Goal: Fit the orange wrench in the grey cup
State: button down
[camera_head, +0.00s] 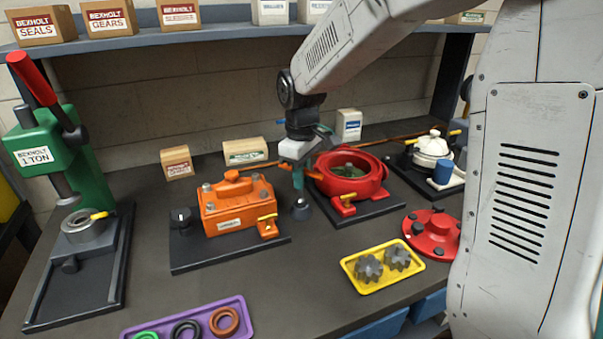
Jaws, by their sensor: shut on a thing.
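My gripper (297,168) hangs jaws down over the middle of the bench, between the orange motor and the red motor. It is shut on the orange wrench (312,172), of which only a small orange piece shows beside the jaws. A small dark grey cup-like piece (301,210) is directly below the gripper, near the bench top. I cannot tell whether it touches the gripper or the wrench. The rest of the wrench is hidden or too small to make out.
The orange motor (236,207) is left of the gripper, the open red motor (349,174) right. A yellow tray (349,265) with grey gears and a red cover (436,232) lie front right. A purple tray (137,331) is in front; a green press (85,180) stands left.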

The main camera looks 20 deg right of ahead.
jog(key=shift+f, duration=0.9)
jog(key=c, duration=1.3)
grip_release()
jog(key=shift+r, duration=3)
jog(key=shift+r, duration=0.1)
notch_tip(320, 180, up, 8)
jog(key=shift+f, duration=0.2)
